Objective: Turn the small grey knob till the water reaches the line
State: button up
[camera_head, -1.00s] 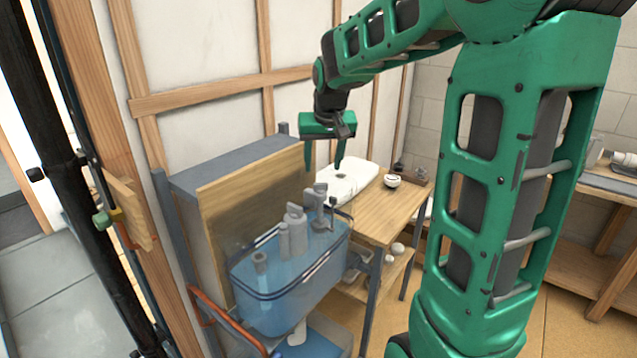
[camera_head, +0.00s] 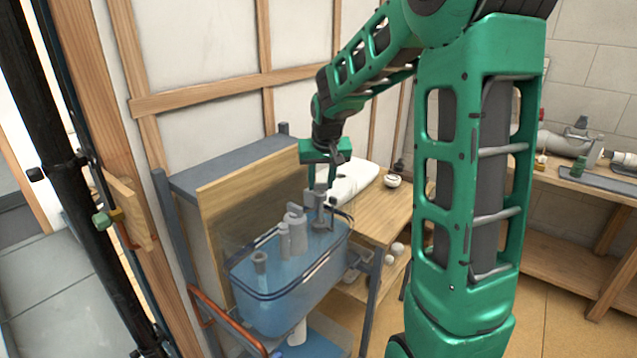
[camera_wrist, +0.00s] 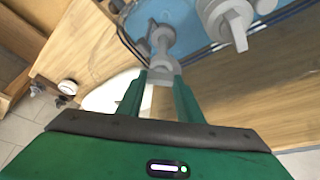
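A clear tank (camera_head: 275,308) of bluish water with dark bands near its top stands on a stand; I cannot tell the line from the water surface. Grey fittings rise from it, among them a tall cylinder (camera_head: 296,222) and a slim valve (camera_head: 319,212) at the right end. The wrist view shows the slim valve (camera_wrist: 163,40), with a small grey knob (camera_wrist: 160,76) at its near end. My gripper (camera_head: 324,192) points down over this valve. Its fingers (camera_wrist: 160,88) are apart, either side of the knob; I cannot tell if they touch it.
A wooden board (camera_head: 250,195) stands behind the tank. A wooden bench (camera_head: 385,222) to the right holds a white folded item (camera_head: 352,180) and a small round white object (camera_head: 392,180). An orange pipe (camera_head: 222,315) runs at the front left.

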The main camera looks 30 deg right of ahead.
jog(key=c, duration=0.4)
jog(key=n+y, duration=0.1)
jog(key=n, duration=0.3)
jog(key=shift+d+n+t+y, duration=0.2)
jog(key=shift+n+t+y, duration=0.1)
jog(key=shift+y, duration=0.1)
jog(key=shift+d+n+y, duration=0.1)
jog(key=shift+n+y, duration=0.6)
jog(key=shift+n, duration=1.3)
jog(key=o, duration=1.1)
jog(key=shift+r, duration=0.15)
